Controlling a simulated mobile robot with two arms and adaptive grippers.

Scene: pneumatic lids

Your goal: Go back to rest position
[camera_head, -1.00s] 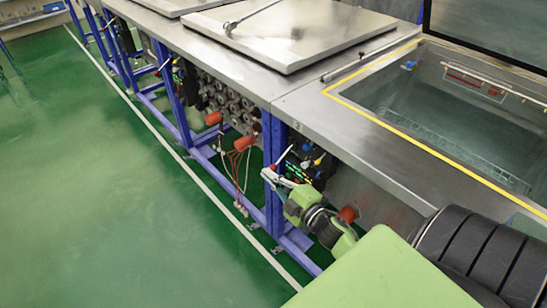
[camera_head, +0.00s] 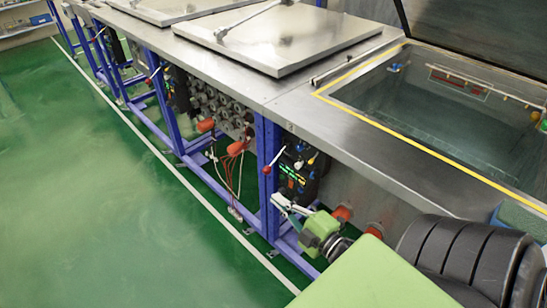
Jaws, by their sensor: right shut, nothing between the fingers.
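My right gripper (camera_head: 280,204) is shut and empty, at the lower middle of the head view. Its green wrist and my arm come in from the lower right. It is below and apart from a small lever with a red knob (camera_head: 267,169) on the control block (camera_head: 301,174) under the bench. The tank (camera_head: 430,110) at the right is open and looks to hold clear water. Its dark lid (camera_head: 475,30) stands raised behind it. My left gripper is not in view.
A flat steel lid (camera_head: 295,40) lies shut on the steel bench, with another beyond it. Blue frame posts (camera_head: 268,180) and orange-red pipe fittings (camera_head: 341,213) are close to my right gripper. The green floor (camera_head: 90,190) at the left is clear.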

